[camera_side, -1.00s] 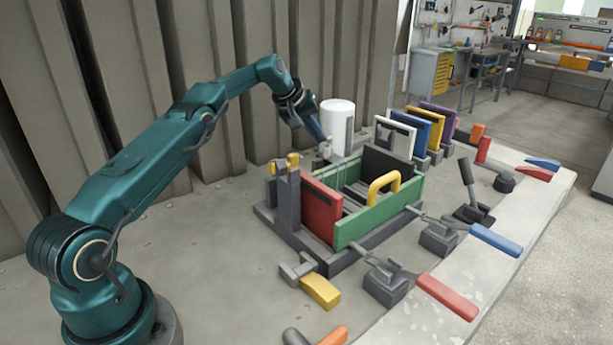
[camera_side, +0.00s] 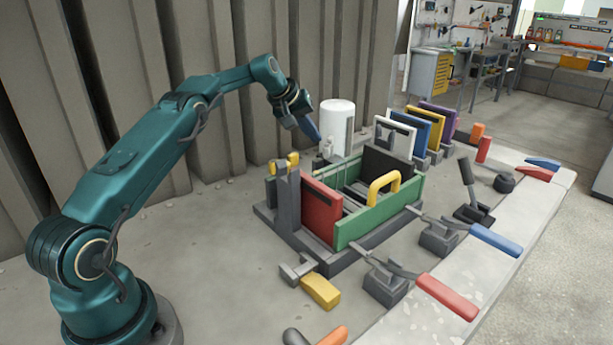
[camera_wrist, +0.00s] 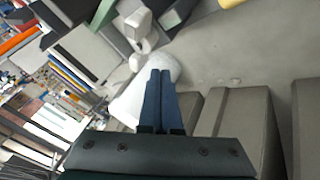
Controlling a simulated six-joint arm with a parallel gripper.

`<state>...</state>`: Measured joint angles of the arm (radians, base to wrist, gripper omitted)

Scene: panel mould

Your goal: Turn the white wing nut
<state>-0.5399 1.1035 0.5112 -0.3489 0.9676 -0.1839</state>
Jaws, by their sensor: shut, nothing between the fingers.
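The white wing nut (camera_side: 327,149) shows as a small pale piece at the back of the mould, in front of a white cylinder (camera_side: 338,115). In the wrist view a pale knobbed piece (camera_wrist: 140,28), which looks like the wing nut, lies beyond my fingertips. My gripper (camera_side: 317,137) is just up and left of the nut, apart from it, with its blue fingers angled down. In the wrist view my gripper (camera_wrist: 160,73) has its fingers together with nothing between them, overlapping the white cylinder (camera_wrist: 128,104). The nut's exact turn angle is too small to tell.
The mould has a red panel (camera_side: 321,211), a green panel (camera_side: 375,219) and a yellow handle (camera_side: 384,185). Upright white, blue, yellow and purple panels stand behind right. Toggle clamps with red (camera_side: 447,296) and blue (camera_side: 496,240) handles line the front. The floor left of the mould is clear.

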